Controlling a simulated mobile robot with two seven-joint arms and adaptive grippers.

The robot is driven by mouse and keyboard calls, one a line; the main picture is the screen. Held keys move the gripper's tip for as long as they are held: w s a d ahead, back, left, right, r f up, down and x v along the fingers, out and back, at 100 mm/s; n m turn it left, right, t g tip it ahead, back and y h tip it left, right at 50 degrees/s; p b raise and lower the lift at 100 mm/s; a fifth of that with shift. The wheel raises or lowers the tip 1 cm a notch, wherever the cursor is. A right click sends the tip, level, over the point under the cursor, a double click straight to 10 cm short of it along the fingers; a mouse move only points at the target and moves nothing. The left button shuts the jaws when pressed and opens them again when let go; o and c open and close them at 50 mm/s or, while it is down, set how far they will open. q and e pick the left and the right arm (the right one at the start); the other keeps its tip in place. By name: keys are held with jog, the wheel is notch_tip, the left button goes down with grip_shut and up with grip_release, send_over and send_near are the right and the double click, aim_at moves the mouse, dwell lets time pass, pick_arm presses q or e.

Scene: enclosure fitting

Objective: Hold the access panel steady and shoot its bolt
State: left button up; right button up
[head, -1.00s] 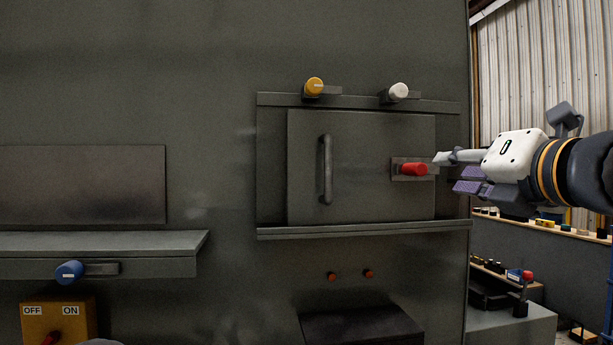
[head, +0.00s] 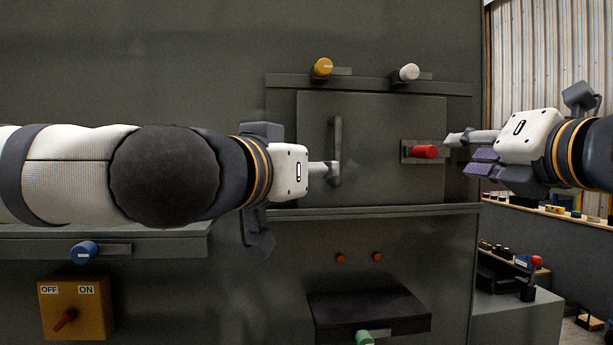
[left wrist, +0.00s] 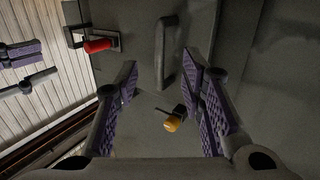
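The grey access panel (head: 380,120) sits upright in its frame on the enclosure wall. Its vertical bar handle (head: 337,140) is on the panel's left side. The bolt's red knob (head: 425,152) is on a small plate at the panel's right. My left gripper (head: 328,171) is at the handle; in the left wrist view its fingers (left wrist: 163,78) are spread, with the handle (left wrist: 166,55) beyond and between the tips. Contact is not visible. My right gripper (head: 458,147) is open just right of the red knob, apart from it. The knob also shows in the left wrist view (left wrist: 97,45).
A yellow knob (head: 323,66) and a white knob (head: 409,72) are above the panel. A ledge (head: 400,210) runs below it. A blue knob (head: 84,252), an orange switch box (head: 88,300) and a dark shelf (head: 370,308) are lower down.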

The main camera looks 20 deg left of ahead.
aim_at(336, 156)
pick_arm(q)
jog(key=w, duration=0.4)
jog(key=w+d+r, duration=0.1)
jog(key=w, duration=0.2)
jog(key=w+d, duration=0.1)
jog(key=w, duration=0.3)
jog(key=shift+w+r, duration=0.3)
jog(key=shift+w, duration=0.05)
grip_shut()
pick_arm(e)
jog(key=shift+a+f+m, duration=0.2)
jog(key=shift+m, duration=0.2)
jog(key=c, duration=0.6)
jog(key=m+y, duration=0.1)
jog(key=m, duration=0.1)
jog(key=s+a+m+g+y, duration=0.1)
jog(key=m+y, duration=0.1)
jog(key=m, duration=0.1)
jog(key=a+r+m+g+y, duration=0.1)
jog(key=m, duration=0.1)
jog(key=shift+s+a+m, duration=0.2)
jog(key=shift+a+m, duration=0.05)
jog(key=shift+m, duration=0.15)
grip_shut()
jog(key=shift+s+r+m+y, duration=0.25)
jog(key=shift+r+m+y, duration=0.35)
jog(key=shift+m, duration=0.4)
jog(key=shift+f, duration=0.1)
